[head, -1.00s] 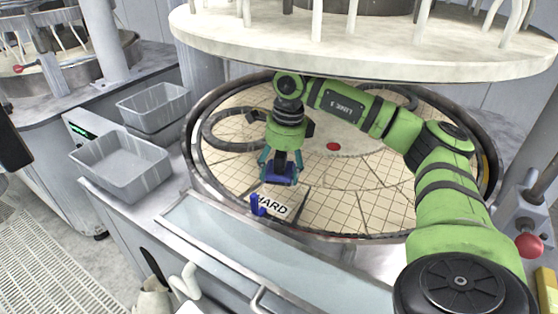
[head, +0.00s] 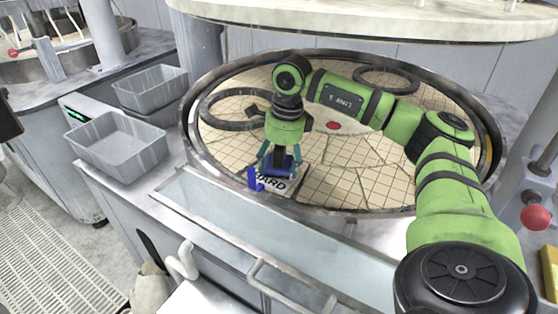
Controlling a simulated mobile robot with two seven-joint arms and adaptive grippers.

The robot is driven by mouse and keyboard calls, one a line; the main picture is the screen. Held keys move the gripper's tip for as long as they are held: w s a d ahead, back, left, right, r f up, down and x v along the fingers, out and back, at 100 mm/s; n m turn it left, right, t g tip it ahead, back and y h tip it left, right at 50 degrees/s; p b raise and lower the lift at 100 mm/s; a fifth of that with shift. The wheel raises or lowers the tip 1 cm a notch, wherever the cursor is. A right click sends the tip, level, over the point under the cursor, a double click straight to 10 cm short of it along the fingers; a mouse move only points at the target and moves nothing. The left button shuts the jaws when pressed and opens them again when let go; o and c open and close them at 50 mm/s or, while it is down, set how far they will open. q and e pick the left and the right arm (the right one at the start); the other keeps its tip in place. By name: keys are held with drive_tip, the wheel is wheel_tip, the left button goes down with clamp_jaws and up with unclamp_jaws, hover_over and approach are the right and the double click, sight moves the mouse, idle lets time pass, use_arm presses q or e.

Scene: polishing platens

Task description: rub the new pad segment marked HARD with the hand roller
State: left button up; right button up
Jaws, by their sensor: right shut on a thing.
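The round platen (head: 345,186) carries a tan grid-patterned pad cut into segments. A pale segment marked HARD (head: 272,184) lies at its front left edge, with the first letter partly covered. My right gripper (head: 280,166) points down over this segment and is shut on the blue hand roller (head: 256,180). The roller is at the HARD marking and hides part of it; I cannot tell for certain whether it touches the surface. My left gripper is not in view.
Dark rings (head: 388,78) lie on the platen at the back right and back left. A pale upper plate (head: 350,22) hangs above. Two grey bins (head: 117,146) stand at the left. A red knob (head: 537,217) is at the right.

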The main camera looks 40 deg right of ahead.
drive_tip(key=shift+f+b, duration=0.75)
drive_tip(key=shift+f, duration=0.25)
idle(0.3)
